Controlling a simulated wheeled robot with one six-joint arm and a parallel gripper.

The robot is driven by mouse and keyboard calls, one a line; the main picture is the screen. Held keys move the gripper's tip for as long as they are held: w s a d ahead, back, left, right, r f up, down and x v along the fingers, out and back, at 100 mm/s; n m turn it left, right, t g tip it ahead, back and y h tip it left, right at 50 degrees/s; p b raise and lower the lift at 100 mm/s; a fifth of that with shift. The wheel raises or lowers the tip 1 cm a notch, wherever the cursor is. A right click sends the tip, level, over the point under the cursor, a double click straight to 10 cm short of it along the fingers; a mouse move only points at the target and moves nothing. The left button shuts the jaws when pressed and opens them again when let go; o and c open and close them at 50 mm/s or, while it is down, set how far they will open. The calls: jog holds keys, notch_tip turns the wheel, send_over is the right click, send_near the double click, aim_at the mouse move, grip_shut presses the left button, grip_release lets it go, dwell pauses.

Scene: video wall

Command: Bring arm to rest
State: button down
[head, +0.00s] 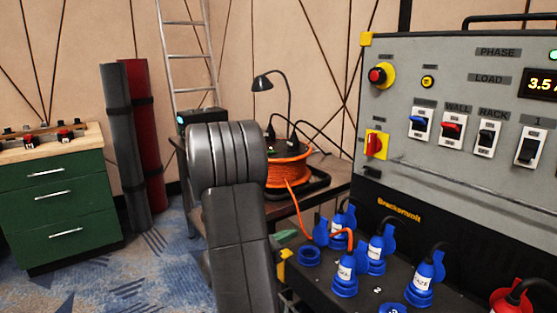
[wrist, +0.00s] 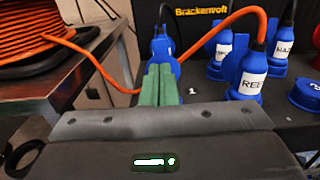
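My arm rises in front of the head view. My gripper's green fingers show only partly there, beside the yellow corner of the power unit. In the wrist view my gripper (wrist: 158,84) has its two green fingers side by side, pressed together, with nothing visible between them. A blue plug (wrist: 163,48) stands behind the fingertips; I cannot tell whether they touch it. The blue plug labelled REEL (wrist: 246,75) is upright to the right, with the orange cable (wrist: 200,42) running into its top. It also shows in the head view (head: 345,277).
The power unit's grey panel (head: 455,155), with switches, stands at right above a socket deck with several blue plugs. An orange cable reel (head: 288,170) and black lamp (head: 270,82) are on a table behind my arm. A green cabinet (head: 55,205) is left; carpet lies between.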

jog(key=x, duration=0.5)
jog(key=f+x, duration=0.1)
jog(key=x, duration=0.1)
jog(key=shift+w+d, duration=0.25)
jog(key=shift+d, duration=0.05)
jog(key=shift+s+a+f, duration=0.1)
jog(key=shift+a, duration=0.1)
